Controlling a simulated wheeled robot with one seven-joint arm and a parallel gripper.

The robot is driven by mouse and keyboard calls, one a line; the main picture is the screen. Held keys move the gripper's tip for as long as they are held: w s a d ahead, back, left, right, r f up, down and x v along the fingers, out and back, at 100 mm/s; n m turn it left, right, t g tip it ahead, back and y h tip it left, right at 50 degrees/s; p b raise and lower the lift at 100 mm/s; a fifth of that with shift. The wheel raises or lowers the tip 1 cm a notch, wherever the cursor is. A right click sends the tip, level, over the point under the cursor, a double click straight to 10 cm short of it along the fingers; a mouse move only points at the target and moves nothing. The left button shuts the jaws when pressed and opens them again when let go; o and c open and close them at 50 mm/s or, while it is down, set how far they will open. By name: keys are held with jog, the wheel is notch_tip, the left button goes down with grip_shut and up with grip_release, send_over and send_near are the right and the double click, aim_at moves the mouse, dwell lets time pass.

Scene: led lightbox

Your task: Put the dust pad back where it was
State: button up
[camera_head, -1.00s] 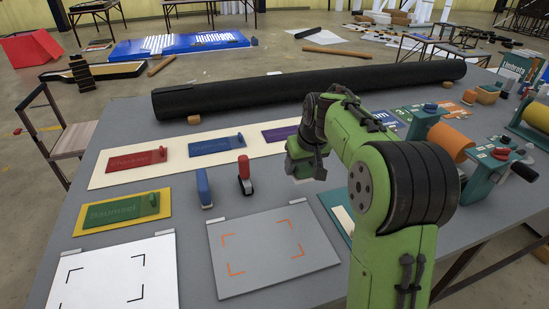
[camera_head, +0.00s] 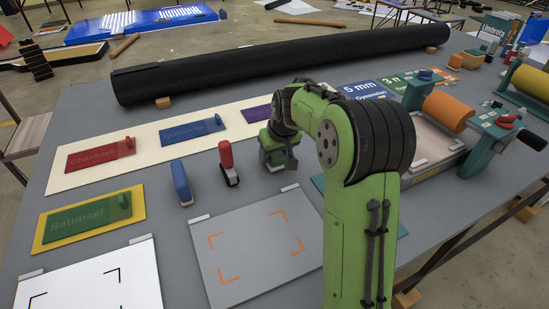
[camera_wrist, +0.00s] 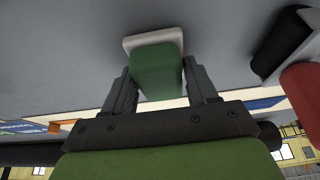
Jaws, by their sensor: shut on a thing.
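My gripper (camera_wrist: 160,95) is shut on a green dust pad (camera_wrist: 157,72) with a pale white base. In the head view my gripper (camera_head: 275,150) is low over the grey table, just right of the red tool, and mostly hides the pad. I cannot tell whether the pad's base touches the table. A blue upright tool (camera_head: 181,183) and a red one with a black base (camera_head: 228,165) stand in a row to the left. The red one also shows at the right of the wrist view (camera_wrist: 303,88).
A grey board with orange corner marks (camera_head: 256,245) lies in front of my gripper. A cream strip with coloured plates (camera_head: 80,172) lies behind the tools. A long black roll (camera_head: 280,62) spans the back. A roller machine (camera_head: 450,110) stands at right.

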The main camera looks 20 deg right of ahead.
jog(key=shift+f, duration=0.15)
jog(key=shift+f, duration=0.15)
jog(key=o, duration=1)
